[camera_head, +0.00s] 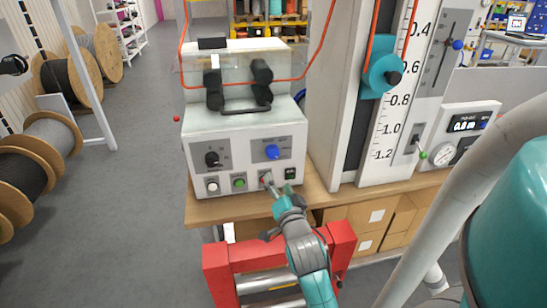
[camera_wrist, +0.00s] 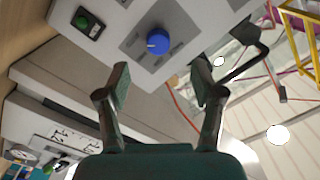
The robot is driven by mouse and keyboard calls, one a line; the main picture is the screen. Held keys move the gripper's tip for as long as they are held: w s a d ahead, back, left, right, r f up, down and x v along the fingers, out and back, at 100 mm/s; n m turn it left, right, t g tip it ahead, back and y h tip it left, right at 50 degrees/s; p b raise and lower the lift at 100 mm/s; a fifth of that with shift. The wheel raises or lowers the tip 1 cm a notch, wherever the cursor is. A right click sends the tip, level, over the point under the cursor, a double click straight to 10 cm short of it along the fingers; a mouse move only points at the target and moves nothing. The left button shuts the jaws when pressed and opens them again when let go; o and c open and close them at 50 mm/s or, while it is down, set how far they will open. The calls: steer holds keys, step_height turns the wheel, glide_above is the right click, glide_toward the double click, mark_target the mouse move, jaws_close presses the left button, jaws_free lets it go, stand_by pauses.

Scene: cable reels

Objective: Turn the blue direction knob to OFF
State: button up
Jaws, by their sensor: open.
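The blue direction knob (camera_head: 272,152) is on the right half of the white control box's front panel (camera_head: 228,170). In the wrist view the blue knob (camera_wrist: 158,42) shows beyond the fingertips, roughly between them, with a light pointer mark on its face. The labels around it are too small to read. My gripper (camera_head: 277,188) is in front of the lower right of the panel, below the knob. In the wrist view my gripper (camera_wrist: 162,88) has its two fingers spread with nothing between them, apart from the knob.
A black knob (camera_head: 212,159) sits left of the blue one. A red frame (camera_head: 262,256) stands before the wooden bench (camera_head: 205,212). A scale column (camera_head: 385,120) rises at right.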

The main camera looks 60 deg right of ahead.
mark_target(273, 155)
steer(key=shift+m+h, duration=0.3)
steer(key=x, duration=0.8)
steer(key=s+x, duration=0.1)
steer(key=x, duration=0.3)
steer(key=shift+d+r, duration=0.35)
steer(key=shift+r, duration=0.05)
steer(key=shift+s, duration=0.1)
steer(key=c, duration=1.1)
steer(key=shift+c, duration=0.2)
